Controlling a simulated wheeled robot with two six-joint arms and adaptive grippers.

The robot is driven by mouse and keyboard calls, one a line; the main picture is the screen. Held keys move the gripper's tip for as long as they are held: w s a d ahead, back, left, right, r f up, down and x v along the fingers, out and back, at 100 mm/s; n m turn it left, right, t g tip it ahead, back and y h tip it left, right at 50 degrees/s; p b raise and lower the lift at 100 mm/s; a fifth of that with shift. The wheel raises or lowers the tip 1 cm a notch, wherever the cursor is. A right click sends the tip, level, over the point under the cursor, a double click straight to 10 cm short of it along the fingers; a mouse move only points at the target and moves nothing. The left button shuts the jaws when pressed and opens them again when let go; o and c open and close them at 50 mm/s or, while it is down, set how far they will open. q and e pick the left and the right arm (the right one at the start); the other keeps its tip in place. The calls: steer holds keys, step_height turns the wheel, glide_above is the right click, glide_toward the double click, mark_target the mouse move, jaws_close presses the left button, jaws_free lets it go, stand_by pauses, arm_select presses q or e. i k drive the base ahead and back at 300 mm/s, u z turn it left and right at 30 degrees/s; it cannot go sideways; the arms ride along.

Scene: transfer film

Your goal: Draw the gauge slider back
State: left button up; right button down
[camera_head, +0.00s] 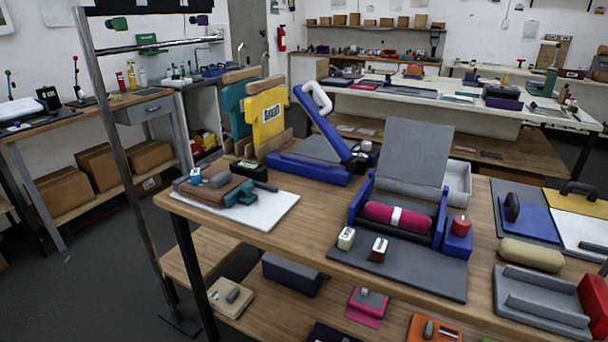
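No part is clearly marked as the gauge slider, so I cannot tell which one it is. A grey stepped tray (542,300) lies at the right front of the wooden table, with a red block (594,304) at its right end. A blue-framed unit (353,200) in the middle holds a magenta roll with a white band (397,216) and has a raised grey plate (414,153). Two small labelled blocks, one white (346,238) and one dark red (378,249), stand on its grey base mat (415,268). Neither of my grippers shows.
A brown block with teal parts (215,187) lies on a white board (277,211) at left. Pads and a tan roll (531,255) crowd the right. A metal post (122,150) rises at left.

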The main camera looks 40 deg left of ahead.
mark_target(242, 194)
steer(key=u, duration=0.4)
steer(key=i, duration=1)
steer(key=u, duration=0.65)
